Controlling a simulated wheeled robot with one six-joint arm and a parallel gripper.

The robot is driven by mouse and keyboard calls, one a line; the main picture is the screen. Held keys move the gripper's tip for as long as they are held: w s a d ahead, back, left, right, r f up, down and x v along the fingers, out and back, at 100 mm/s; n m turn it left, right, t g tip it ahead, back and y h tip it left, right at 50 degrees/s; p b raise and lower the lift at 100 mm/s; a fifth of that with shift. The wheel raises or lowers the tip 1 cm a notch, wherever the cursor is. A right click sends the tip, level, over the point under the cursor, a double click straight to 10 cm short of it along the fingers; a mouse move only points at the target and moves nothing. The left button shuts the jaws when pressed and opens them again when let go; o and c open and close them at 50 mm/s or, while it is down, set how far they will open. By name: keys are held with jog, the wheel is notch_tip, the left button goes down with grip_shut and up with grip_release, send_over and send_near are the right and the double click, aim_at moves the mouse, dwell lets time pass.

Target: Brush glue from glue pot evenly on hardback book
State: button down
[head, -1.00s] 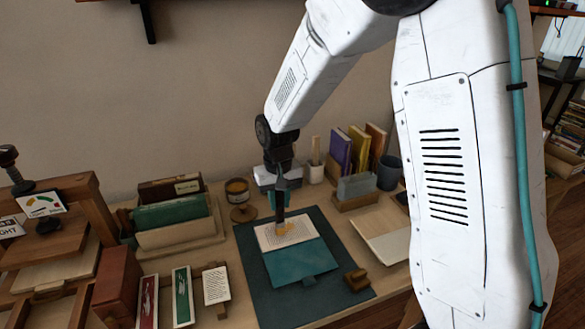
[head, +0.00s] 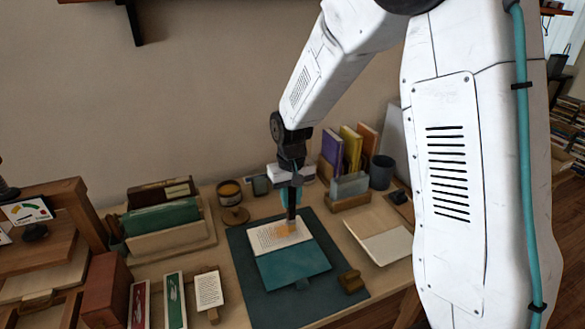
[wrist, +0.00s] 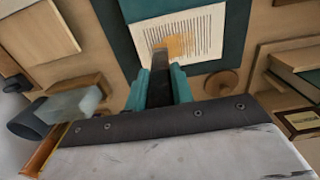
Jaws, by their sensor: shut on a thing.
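The hardback book (head: 290,266) lies open on a dark teal mat, with its printed page at the back and teal cover in front. An amber glue patch (wrist: 180,46) is on the page. My gripper (head: 292,190) is shut on a dark, narrow brush (head: 291,211) and holds it nearly upright over the page. In the wrist view the brush (wrist: 160,66) shows between my teal fingers, its tip at the patch; contact is hard to tell. The glue pot (head: 230,193) stands left of and behind the book.
Colourful upright books (head: 345,150) and a dark cup (head: 382,172) are at the back right. A pale open book (head: 380,235) lies right of the mat (head: 262,292). A wooden block (head: 351,281) sits at the mat's front right.

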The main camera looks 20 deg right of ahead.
jog(key=shift+a+r, duration=0.1)
jog(key=shift+r, duration=3.95)
